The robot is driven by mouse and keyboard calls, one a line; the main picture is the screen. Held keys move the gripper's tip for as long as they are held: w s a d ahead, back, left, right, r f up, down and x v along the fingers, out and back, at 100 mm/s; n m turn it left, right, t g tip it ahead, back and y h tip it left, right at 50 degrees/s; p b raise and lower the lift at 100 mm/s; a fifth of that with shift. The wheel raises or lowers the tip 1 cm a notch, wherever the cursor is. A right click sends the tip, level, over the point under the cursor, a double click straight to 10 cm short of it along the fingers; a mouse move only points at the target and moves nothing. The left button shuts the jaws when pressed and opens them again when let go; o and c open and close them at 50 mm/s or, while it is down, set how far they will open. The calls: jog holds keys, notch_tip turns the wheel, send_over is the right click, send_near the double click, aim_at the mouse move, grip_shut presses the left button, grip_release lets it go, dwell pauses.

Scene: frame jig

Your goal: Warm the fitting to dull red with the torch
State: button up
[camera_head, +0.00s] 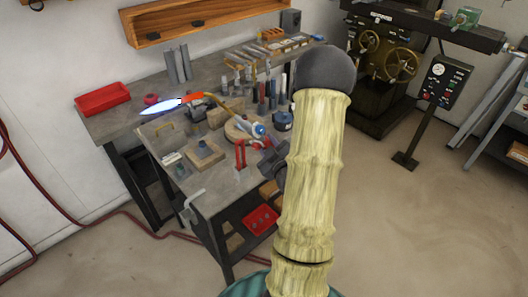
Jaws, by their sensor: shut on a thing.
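The torch (222,110) has a curved brass tube and a bright orange-red tip. A blue-white flame (160,107) points left from the tip, above the left part of the workbench. My gripper (265,142) is small in view beside my arm, at the torch's handle end, and is shut on the torch. My arm partly hides it. A small grey-blue round part (203,146) sits on a wooden block on the bench; I cannot tell if it is the fitting. The flame is apart from this part, up and to its left. I see no dull red glow on it.
The workbench (215,195) is crowded with blocks and tools. A red tray (103,99) lies at its left end, and a wooden shelf (200,22) hangs above. A dark machine (385,60) and a control panel (441,82) stand at right. The floor at front right is clear.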

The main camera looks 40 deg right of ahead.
jog(key=shift+d+r+h+p, duration=0.15)
jog(key=shift+d+p, duration=0.05)
jog(key=shift+d, duration=0.4)
jog(key=shift+d+r+h+p, duration=0.1)
jog(key=shift+d+h+p, duration=0.05)
jog(key=shift+d, duration=0.45)
jog(key=d+f+n+g+h+b, duration=0.15)
jog(key=d+h+b, duration=0.45)
jog(key=d, duration=1.2)
jog(key=d+f+n+h+b, duration=0.1)
jog(key=d+f+n+b, duration=0.2)
jog(key=d+b, duration=1.1)
jog(key=w+a+f+b, duration=0.1)
jog(key=w+f+b, duration=0.4)
jog(key=f, duration=0.2)
jog(key=shift+w+a+f+m, duration=0.25)
jog(key=shift+w+f+m, duration=0.1)
jog(key=shift+f, duration=0.05)
jog(key=shift+w+a+r+b, duration=0.1)
jog(key=shift+w+a+b, duration=0.1)
jog(key=shift+b, duration=0.25)
